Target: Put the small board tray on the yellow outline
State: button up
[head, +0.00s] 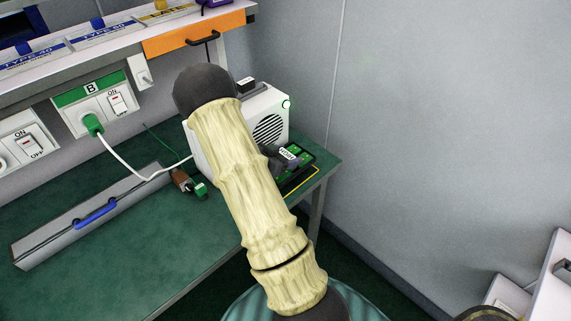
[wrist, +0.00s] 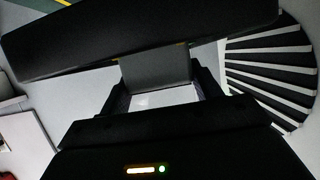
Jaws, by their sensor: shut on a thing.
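The small board tray (head: 298,167) is black and holds green boards. It shows in the head view at the right end of the green bench, just right of my forearm. My gripper (head: 279,158) is dark and shut on the tray; my arm hides part of both. The yellow outline (head: 303,180) shows only as a line along the tray's near right side. I cannot tell whether the tray touches the bench or hangs just above it. In the wrist view, my gripper (wrist: 155,95) is closed around a grey upright part, with a long dark bar beyond it.
A white fan box (head: 268,125) stands close behind the tray; its slats (wrist: 268,65) fill the right of the wrist view. A soldering-type tool with a green end (head: 199,190) and a long grey case (head: 90,216) lie on the bench. The bench edge is close to the tray.

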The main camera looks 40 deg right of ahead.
jog(key=shift+f, duration=0.1)
jog(key=shift+f, duration=1.75)
jog(key=shift+f, duration=0.2)
jog(key=o, duration=1.1)
